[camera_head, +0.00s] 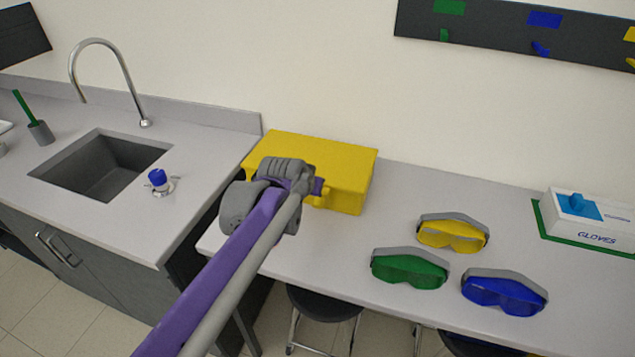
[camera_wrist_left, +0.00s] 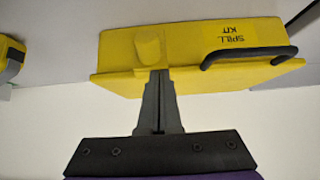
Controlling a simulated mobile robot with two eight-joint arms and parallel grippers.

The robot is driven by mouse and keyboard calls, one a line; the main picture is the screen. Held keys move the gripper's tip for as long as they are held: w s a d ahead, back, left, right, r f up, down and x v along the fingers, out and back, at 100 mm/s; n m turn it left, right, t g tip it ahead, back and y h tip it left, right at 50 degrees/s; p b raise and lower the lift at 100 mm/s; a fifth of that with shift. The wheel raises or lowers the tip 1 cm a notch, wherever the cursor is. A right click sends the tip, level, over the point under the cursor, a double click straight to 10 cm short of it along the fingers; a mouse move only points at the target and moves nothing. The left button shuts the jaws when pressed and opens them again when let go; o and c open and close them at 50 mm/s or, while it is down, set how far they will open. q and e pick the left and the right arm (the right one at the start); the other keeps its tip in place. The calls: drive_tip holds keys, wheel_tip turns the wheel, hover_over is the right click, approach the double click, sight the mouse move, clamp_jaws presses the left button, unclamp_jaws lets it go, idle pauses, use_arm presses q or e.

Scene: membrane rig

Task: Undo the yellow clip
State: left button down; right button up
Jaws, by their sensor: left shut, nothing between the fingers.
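The yellow spill kit box (camera_head: 340,160) stands on the bench against the wall, and it also fills the top of the left wrist view (camera_wrist_left: 200,45), where its lettering is upside down. A raised yellow block, which looks like the clip (camera_wrist_left: 150,47), sits on its front face beside a dark handle (camera_wrist_left: 248,56). My left gripper (camera_wrist_left: 159,74) is shut and empty, its tips at or very near the clip's edge; I cannot tell whether they touch. In the head view my left arm and wrist hide part of the box front. My right gripper is not in view.
Yellow goggles (camera_head: 453,235), green goggles (camera_head: 410,270) and blue goggles (camera_head: 504,293) lie right of the box. A glove box (camera_head: 590,215) stands further right. A sink (camera_head: 100,165) and a blue-topped fitting (camera_head: 158,180) are at left. The bench just right of the box is clear.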

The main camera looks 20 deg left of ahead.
use_arm(q)
drive_tip(key=shift+s+f+t+b, duration=0.45)
drive_tip(key=shift+s+f+t, duration=0.1)
drive_tip(key=shift+s+t, duration=0.35)
drive_tip(key=shift+s+a+f+t+b, duration=0.1)
drive_tip(key=shift+s+f+t+b, duration=0.4)
drive_tip(key=shift+s+f+t, duration=0.85)
drive_tip(key=shift+s+f+g, duration=0.2)
drive_tip(key=shift+s+g, duration=0.05)
drive_tip(key=shift+w, duration=0.1)
